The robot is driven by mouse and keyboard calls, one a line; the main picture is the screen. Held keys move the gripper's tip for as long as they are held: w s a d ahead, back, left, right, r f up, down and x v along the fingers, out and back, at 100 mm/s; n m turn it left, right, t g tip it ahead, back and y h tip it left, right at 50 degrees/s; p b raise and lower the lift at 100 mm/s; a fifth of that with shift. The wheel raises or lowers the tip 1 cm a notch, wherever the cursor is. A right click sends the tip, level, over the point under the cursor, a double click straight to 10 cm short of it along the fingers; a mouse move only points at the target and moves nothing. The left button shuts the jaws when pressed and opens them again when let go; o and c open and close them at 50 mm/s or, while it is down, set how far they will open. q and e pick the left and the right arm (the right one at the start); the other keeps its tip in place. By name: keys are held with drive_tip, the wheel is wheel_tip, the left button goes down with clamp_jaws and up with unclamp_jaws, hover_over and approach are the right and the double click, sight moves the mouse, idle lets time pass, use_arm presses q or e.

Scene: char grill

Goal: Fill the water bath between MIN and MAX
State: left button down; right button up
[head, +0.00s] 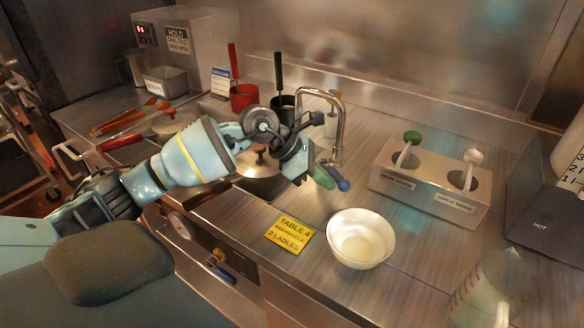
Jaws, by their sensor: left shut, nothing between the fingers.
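My left gripper (318,172) is shut and empty, beside the steel tap (341,120) on the counter. A green end and a blue end show at its front; I cannot tell whether the blue one belongs to the tap. A sunken steel well (265,188), probably the water bath, lies behind and below my left arm. A lid with a round knob (260,156) shows there, partly hidden. No water level or MIN and MAX marks can be made out. A round gauge (180,226) and a blue-handled valve (222,272) are on the front panel. My right gripper is not in view.
A white bowl (361,238) and yellow note (289,233) are near the front edge. A steel sauce holder (425,187) with ladles is right of the tap; a clear jug (490,290) is front right. Red and black-handled pots (243,97) stand behind. Counter between bowl and holder is clear.

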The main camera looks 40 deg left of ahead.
use_arm(q)
drive_tip(key=shift+w+d, duration=0.55)
drive_tip(key=shift+d, duration=0.25)
drive_tip(key=shift+w+d, duration=0.1)
drive_tip(key=shift+w, duration=0.1)
drive_tip(key=shift+d, duration=0.1)
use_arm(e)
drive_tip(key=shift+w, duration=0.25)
